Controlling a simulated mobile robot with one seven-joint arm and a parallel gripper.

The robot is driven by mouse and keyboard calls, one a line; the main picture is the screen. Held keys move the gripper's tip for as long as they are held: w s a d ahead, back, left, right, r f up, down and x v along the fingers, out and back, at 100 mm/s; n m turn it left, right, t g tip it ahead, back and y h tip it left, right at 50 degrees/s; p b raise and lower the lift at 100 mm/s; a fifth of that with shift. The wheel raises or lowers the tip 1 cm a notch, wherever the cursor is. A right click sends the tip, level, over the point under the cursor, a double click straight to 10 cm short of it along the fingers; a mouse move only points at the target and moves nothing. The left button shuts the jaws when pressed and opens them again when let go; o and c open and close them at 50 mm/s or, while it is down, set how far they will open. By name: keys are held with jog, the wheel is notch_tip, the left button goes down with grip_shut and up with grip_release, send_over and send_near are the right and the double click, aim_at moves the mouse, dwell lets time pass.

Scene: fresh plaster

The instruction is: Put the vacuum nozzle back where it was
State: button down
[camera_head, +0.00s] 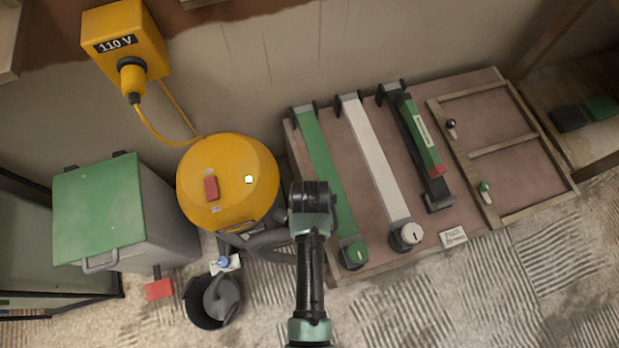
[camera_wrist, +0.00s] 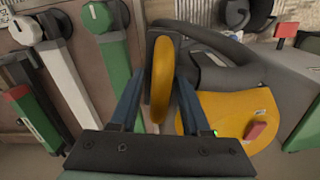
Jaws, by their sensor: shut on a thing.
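The vacuum has a round yellow body (camera_head: 238,172) with a dark hose (camera_head: 270,245) at its front. In the wrist view its yellow lid (camera_wrist: 222,108) and dark hose part (camera_wrist: 225,75) lie right of my fingers. My gripper (camera_wrist: 157,85) is shut on a narrow, curved yellow piece with a dark part behind it, which appears to be the vacuum nozzle (camera_wrist: 162,75). The nozzle is close beside the vacuum; I cannot tell whether they touch. In the head view my arm hides the nozzle and my fingertips, just right of the vacuum.
A low board (camera_head: 350,268) at right carries green, white and dark long tools. A green-lidded bin (camera_head: 98,208) stands left of the vacuum, with a black bucket (camera_head: 190,300) in front. A yellow 110 V box (camera_head: 122,45) feeds a cable (camera_head: 178,108) to the vacuum.

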jog(key=f+b, duration=0.7)
jog(key=f, duration=0.1)
jog(key=s+f+n+b, duration=0.1)
jog(key=f+b, duration=0.7)
jog(key=f, duration=0.1)
jog(key=f+n+b, duration=0.1)
jog(key=f+b, duration=0.7)
jog(key=f, duration=0.1)
jog(key=shift+s+f, duration=0.1)
jog(key=shift+s, duration=0.3)
jog(key=c, duration=0.7)
grip_release()
jog(key=shift+o, duration=0.2)
